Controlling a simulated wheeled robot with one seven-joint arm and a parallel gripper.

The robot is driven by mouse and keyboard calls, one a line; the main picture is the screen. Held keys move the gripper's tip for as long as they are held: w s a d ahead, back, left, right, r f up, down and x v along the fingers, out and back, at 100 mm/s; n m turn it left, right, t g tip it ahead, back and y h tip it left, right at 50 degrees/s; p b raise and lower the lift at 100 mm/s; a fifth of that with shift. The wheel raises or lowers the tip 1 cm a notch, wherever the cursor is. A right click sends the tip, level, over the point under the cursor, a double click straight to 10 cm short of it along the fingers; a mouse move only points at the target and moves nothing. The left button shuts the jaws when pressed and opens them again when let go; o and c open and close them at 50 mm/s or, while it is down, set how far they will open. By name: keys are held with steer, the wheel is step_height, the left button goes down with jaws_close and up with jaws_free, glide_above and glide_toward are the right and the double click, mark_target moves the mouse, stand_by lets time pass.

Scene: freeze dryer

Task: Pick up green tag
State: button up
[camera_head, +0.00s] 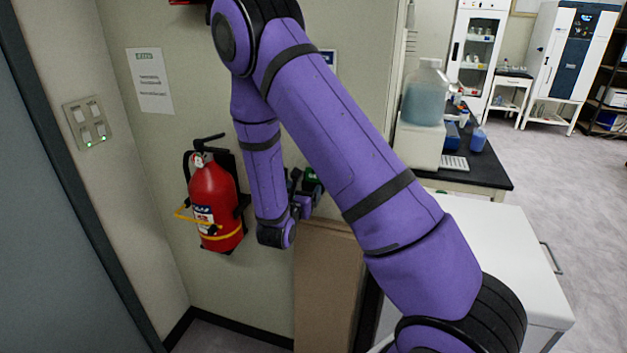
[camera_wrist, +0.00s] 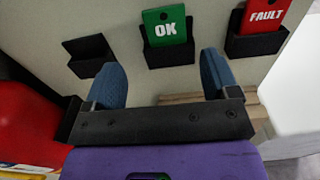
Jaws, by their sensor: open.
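The green tag (camera_wrist: 166,29), marked "OK", stands in a black wall holder (camera_wrist: 171,53) in the wrist view. My gripper (camera_wrist: 160,72) is open, with its two blue fingers pointing toward the wall below the tag. One finger is to the left of the tag and the other to the right, with nothing between them. In the head view my gripper (camera_head: 306,187) is near the wall, partly hidden by my arm. A small green patch shows by it there, too small to tell for sure.
A red "FAULT" tag (camera_wrist: 265,17) sits in a holder to the right, and an empty black holder (camera_wrist: 90,53) is to the left. A fire extinguisher (camera_head: 214,200) hangs left of my gripper. A cardboard box (camera_head: 327,280) stands below, and a white cabinet (camera_head: 500,250) is at right.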

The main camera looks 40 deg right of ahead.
steer(key=x, duration=0.6)
steer(key=shift+s+d+r, duration=0.2)
steer(key=shift+s+r, duration=0.15)
steer(key=shift+r, duration=0.05)
steer(key=c, duration=1)
